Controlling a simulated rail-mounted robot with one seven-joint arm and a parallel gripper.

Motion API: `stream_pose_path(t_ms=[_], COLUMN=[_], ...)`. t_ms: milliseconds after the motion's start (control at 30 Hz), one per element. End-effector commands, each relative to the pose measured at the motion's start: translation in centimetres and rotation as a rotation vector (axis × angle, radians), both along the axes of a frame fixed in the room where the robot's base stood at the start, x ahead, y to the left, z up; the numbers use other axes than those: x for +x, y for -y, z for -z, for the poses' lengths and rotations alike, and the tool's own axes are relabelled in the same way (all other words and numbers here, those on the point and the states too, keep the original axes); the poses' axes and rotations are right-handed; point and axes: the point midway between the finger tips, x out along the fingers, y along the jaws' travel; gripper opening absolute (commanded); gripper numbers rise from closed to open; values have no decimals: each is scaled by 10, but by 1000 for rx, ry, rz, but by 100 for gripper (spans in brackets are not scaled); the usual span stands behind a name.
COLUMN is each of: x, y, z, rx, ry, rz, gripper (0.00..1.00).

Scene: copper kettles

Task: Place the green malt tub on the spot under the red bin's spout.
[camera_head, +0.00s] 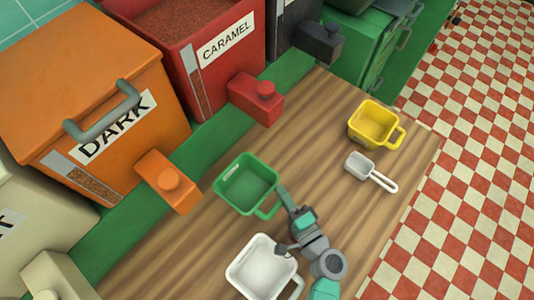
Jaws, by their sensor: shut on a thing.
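The green malt tub (247,188) is a square, open container with a handle at its lower right and a small pale label on its inner wall. It looks empty. My gripper (281,197) is shut on the tub at its handle side. I cannot tell whether the tub touches the counter or hangs just above it. The red bin (198,52), labelled CARAMEL, has its red spout (257,97) up and slightly right of the tub, apart from it. No marked spot shows under that spout.
The orange DARK bin's spout (168,182) juts out left of the tub. A white tub (262,268) stands close below it, beside my arm. A yellow tub (374,124) and a white scoop (370,171) lie to the right. The wooden counter (315,120) is bare near the red spout.

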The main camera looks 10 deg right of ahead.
Motion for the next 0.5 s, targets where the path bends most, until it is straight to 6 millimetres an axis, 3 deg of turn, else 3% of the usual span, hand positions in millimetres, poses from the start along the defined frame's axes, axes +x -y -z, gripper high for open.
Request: stream_pose_path(t_ms=[500], x=[110], y=[76], z=[13], rx=[-1], ry=[1], rz=[1], gripper=[0])
